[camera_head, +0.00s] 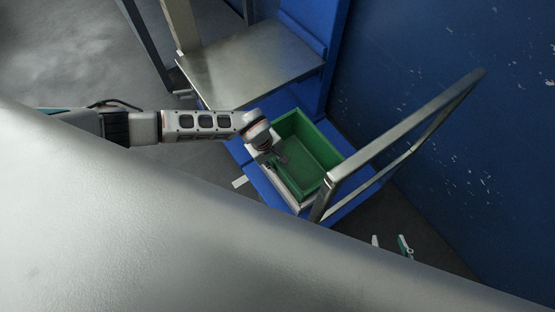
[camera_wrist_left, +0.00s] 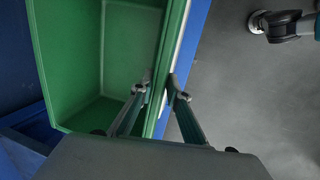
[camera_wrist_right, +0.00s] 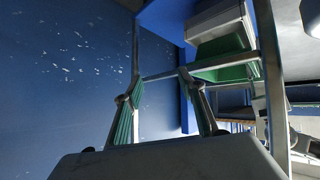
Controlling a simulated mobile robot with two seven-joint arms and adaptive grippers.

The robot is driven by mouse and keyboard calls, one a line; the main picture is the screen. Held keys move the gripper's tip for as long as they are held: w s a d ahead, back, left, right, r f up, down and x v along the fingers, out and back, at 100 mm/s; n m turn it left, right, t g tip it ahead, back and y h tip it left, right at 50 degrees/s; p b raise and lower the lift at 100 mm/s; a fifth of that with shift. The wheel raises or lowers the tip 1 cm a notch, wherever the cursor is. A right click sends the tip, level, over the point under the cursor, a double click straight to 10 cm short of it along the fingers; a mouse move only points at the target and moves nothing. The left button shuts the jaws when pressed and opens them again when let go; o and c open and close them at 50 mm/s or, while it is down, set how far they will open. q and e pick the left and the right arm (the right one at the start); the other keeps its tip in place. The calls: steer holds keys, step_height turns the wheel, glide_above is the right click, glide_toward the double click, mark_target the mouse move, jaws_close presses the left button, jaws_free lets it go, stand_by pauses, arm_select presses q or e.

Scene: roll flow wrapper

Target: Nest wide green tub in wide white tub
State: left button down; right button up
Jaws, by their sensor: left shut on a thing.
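The wide green tub (camera_head: 318,145) is upright and empty over the blue platform in the head view. My left gripper (camera_head: 276,160) is shut on its near-left wall; the left wrist view (camera_wrist_left: 162,96) shows one finger inside the wall and one outside. A white wall of the wide white tub (camera_head: 288,201) shows below the green tub's near side. The right wrist view shows the green tub (camera_wrist_right: 222,52) against the white tub (camera_wrist_right: 216,22); how deep it sits inside is hidden. My right gripper (camera_head: 390,243) is open and empty, beyond the metal frame.
A metal frame (camera_head: 405,125) stands close to the tubs' right side, between them and my right gripper. A bare metal plate (camera_head: 250,62) lies behind. A blue wall (camera_head: 450,60) bounds the right. The blue platform (camera_head: 262,182) borders the tubs.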

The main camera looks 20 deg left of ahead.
mark_target(277, 178)
arm_select(q)
steer(key=x, duration=0.1)
steer(key=b+x, duration=0.1)
steer(key=shift+s+a+f, duration=0.15)
steer(key=shift+f, duration=0.2)
steer(key=shift+a+b+x, duration=0.2)
steer(key=shift+b+x, duration=0.4)
steer(key=shift+x, duration=0.45)
steer(key=shift+s+f+b, duration=0.15)
steer(key=shift+f+b, duration=0.15)
steer(key=shift+f, duration=0.45)
steer(key=shift+f+b, duration=0.35)
steer(key=shift+f, duration=0.45)
arm_select(e)
steer(key=shift+x, duration=0.8)
steer(key=shift+a+r, duration=0.1)
steer(key=shift+r, duration=0.05)
